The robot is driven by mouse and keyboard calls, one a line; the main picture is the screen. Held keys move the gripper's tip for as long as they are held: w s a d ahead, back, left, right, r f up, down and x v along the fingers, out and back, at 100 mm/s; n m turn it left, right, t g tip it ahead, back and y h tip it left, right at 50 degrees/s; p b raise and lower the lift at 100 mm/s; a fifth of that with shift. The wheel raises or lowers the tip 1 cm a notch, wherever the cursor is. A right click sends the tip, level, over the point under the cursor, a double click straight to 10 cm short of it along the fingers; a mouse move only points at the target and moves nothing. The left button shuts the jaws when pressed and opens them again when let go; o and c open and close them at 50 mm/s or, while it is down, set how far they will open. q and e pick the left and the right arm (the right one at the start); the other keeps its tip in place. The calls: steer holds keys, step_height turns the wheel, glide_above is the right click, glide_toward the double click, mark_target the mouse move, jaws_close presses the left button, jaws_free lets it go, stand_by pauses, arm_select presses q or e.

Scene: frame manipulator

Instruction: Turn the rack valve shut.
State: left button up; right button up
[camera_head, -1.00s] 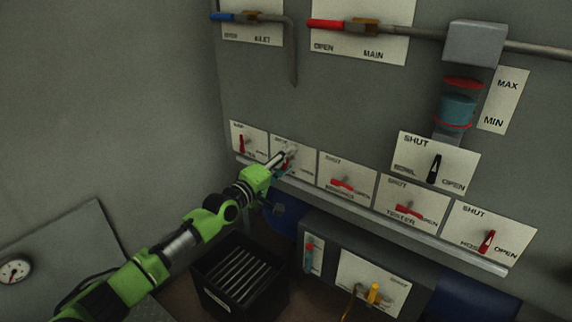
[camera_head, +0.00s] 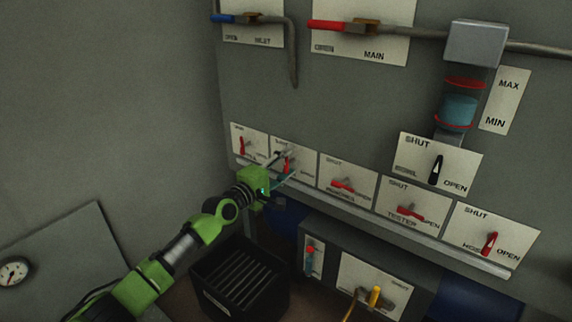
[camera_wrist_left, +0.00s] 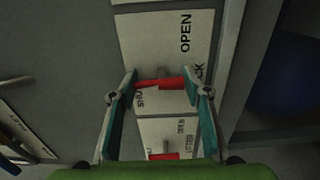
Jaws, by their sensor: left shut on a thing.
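The rack valve is a short red handle (camera_head: 286,166) on a white plate (camera_head: 306,174), second from the left in the lower row of plates. In the head view it stands roughly upright, partly hidden by my fingers. In the left wrist view the red handle (camera_wrist_left: 160,84) lies crosswise between the fingers, with OPEN and part of RACK readable on the plate (camera_wrist_left: 150,40) and SHUT partly covered. My left gripper (camera_head: 282,164) is shut on the handle; its teal fingers also show in the wrist view (camera_wrist_left: 160,82). My right gripper is not in view.
Neighbouring plates carry more red handles: one left (camera_head: 243,146), one right (camera_head: 343,185). A ledge (camera_head: 400,231) runs beneath the row. Pipes with blue (camera_head: 236,18) and red (camera_head: 328,26) levers run above.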

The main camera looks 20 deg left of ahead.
arm_select(q)
steer(key=o, duration=1.1)
steer(key=v, duration=1.2)
